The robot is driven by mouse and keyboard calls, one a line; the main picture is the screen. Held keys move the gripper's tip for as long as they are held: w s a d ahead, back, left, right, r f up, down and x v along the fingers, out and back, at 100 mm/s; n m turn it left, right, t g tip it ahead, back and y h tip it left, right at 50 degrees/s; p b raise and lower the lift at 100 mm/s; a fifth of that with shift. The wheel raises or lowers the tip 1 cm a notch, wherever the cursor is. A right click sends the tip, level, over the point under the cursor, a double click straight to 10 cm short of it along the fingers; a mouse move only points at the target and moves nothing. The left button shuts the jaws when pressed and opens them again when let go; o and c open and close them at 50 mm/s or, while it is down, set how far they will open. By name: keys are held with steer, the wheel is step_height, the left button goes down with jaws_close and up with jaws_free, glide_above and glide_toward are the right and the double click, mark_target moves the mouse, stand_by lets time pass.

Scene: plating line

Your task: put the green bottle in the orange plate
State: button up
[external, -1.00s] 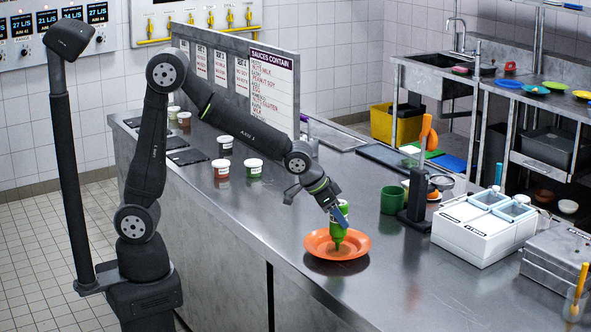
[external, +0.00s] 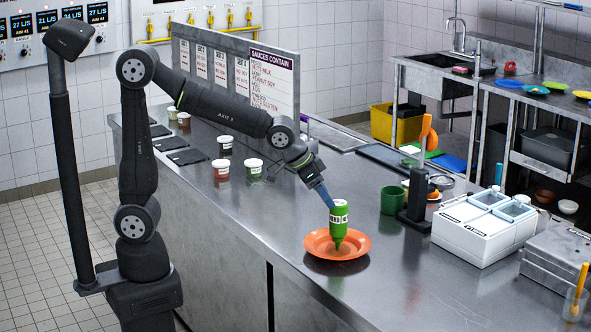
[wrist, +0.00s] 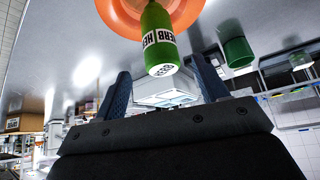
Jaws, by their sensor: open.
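The green bottle (external: 339,222) with a white label stands inside the orange plate (external: 313,246), with its narrow end down. In the wrist view the green bottle (wrist: 157,28) and the orange plate (wrist: 190,14) show at the top. My gripper (external: 326,198) is just up and left of the bottle in the external view. In the wrist view its two blue fingers are spread wide with nothing between them, and my gripper (wrist: 165,85) is apart from the bottle.
A green cup (external: 394,200) and a dark stand (external: 417,200) are to the right of the plate. A white container box (external: 478,228) stands farther right. Several sauce tubs (external: 223,168) sit at the left. The counter in front of the plate is clear.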

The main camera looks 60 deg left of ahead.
mark_target(339, 210)
steer(key=shift+v, duration=2)
steer(key=shift+f, duration=0.1)
steer(key=x, duration=1.1)
steer(key=shift+w+d+f, duration=0.1)
steer(key=shift+w+d, duration=0.05)
steer(key=shift+w, duration=0.15)
steer(key=shift+r, duration=0.5)
steer(key=shift+f, duration=0.15)
